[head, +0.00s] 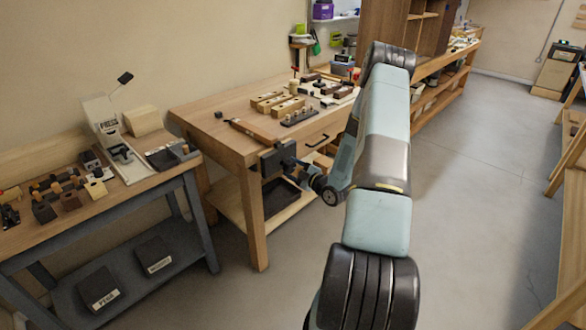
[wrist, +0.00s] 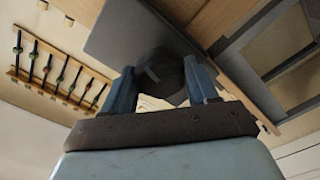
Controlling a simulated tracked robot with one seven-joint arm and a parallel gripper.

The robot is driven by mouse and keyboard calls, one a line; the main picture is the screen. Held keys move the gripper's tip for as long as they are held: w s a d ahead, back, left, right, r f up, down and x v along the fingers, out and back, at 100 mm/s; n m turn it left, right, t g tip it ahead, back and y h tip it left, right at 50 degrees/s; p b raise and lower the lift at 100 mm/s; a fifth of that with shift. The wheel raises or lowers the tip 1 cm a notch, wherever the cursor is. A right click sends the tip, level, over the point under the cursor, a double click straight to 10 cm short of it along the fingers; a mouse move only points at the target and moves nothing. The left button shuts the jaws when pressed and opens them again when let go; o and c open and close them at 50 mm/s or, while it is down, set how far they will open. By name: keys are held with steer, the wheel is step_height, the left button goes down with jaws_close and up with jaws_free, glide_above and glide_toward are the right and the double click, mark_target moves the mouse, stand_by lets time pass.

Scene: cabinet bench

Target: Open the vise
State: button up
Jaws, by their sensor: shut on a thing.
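The vise (head: 277,158) is a dark grey block on the front edge of the wooden workbench in the head view. In the wrist view its broad grey plate (wrist: 115,35) fills the upper middle. A dark, faceted knob (wrist: 162,72) stands out from that plate. My gripper (head: 301,170) is at the vise's front in the head view. In the wrist view my gripper (wrist: 165,88) has its two blue fingers on either side of the knob, shut on it. The gap between the vise jaws is hidden from both views.
The workbench (head: 215,120) carries wooden blocks (head: 280,104) and small tools. A drawer handle (head: 318,140) is right of the vise, and a dark tray (head: 281,195) sits on the shelf below. A second bench (head: 130,185) stands at left. The floor (head: 460,230) at right is clear.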

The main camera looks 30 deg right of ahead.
steer(key=o, duration=0.7)
steer(key=shift+d+f, duration=0.1)
steer(key=shift+d, duration=0.1)
steer(key=shift+o, duration=1)
steer(key=shift+a, duration=0.15)
steer(key=v, duration=0.7)
